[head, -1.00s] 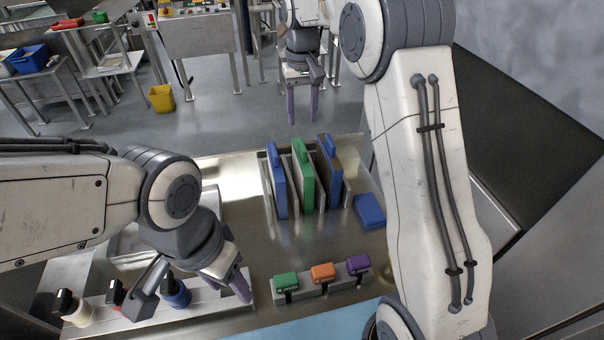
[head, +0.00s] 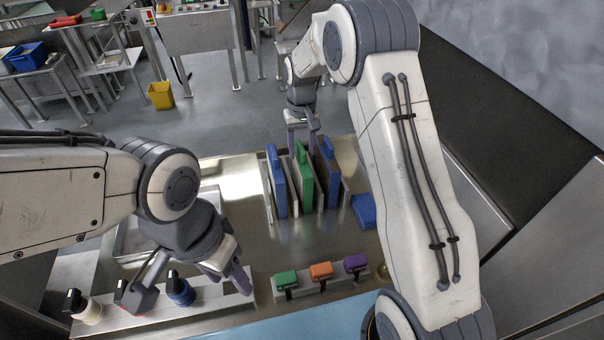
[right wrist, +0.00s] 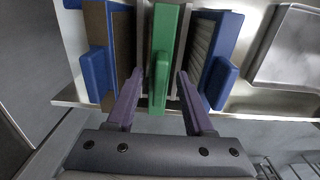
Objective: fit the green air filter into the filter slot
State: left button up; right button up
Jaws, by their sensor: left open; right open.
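The green air filter (head: 305,180) stands upright in a rack between two blue filters, left (head: 277,182) and right (head: 328,175). My right gripper (head: 303,140) is open at the top far end of the green filter. In the right wrist view its purple fingers (right wrist: 158,78) are spread on either side of the green handle (right wrist: 161,80). My left gripper (head: 238,282) is open and empty over the front left of the table. I cannot make out an empty filter slot.
Green, orange and purple blocks (head: 321,271) stand in a row in front. Several knobbed cylinders (head: 181,289) stand on a white strip at front left. A blue block (head: 364,210) lies right of the rack. A shallow metal tray (head: 125,245) is behind my left gripper.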

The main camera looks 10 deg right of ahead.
grip_shut()
dwell(1.4)
